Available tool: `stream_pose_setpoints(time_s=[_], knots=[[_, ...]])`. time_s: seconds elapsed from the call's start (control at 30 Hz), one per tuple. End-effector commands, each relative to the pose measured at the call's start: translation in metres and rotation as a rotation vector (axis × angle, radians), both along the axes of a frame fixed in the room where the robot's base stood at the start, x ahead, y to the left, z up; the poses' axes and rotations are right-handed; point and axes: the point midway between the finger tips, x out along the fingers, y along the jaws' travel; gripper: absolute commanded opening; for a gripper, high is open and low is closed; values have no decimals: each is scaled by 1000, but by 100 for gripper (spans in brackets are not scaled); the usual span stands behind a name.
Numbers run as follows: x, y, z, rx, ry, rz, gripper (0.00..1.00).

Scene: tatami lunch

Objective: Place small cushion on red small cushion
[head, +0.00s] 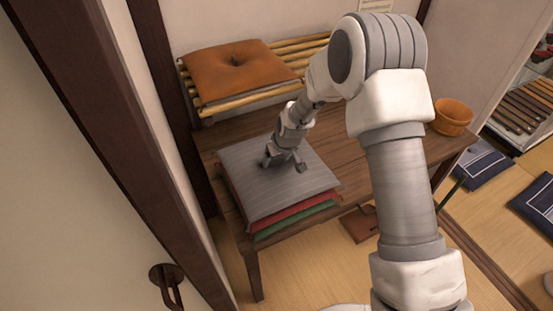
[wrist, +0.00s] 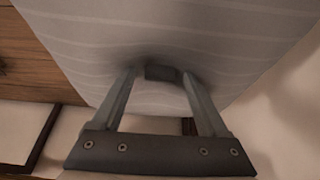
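The small grey striped cushion (head: 258,188) lies flat on top of the red small cushion (head: 300,216), at the left end of a low wooden table. Only the front edge of the red one shows. My gripper (head: 284,165) points down at the middle of the grey cushion, with its fingers spread apart at the cloth. In the wrist view, the grey cushion (wrist: 230,35) fills the upper part. The fingers (wrist: 162,85) stand apart around a small dark block in a dip at its middle. Whether the fingertips press on the cloth is hard to tell.
A green cushion (head: 290,228) lies beneath the red one. An orange cushion (head: 235,68) rests on a bamboo rack (head: 297,67) behind. A round wooden bowl (head: 452,118) stands at the table's right end. The table (head: 350,160) is bare right of the stack. A wall and door frame are close on the left.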

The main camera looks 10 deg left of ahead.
Motion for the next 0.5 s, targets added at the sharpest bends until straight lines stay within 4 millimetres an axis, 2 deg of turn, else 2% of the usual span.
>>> stream_pose_setpoints(time_s=[0.3,0.5], knots=[[-1,-1,6,1,-1,0,77],[-9,-7,33,1,-3,0,77]])
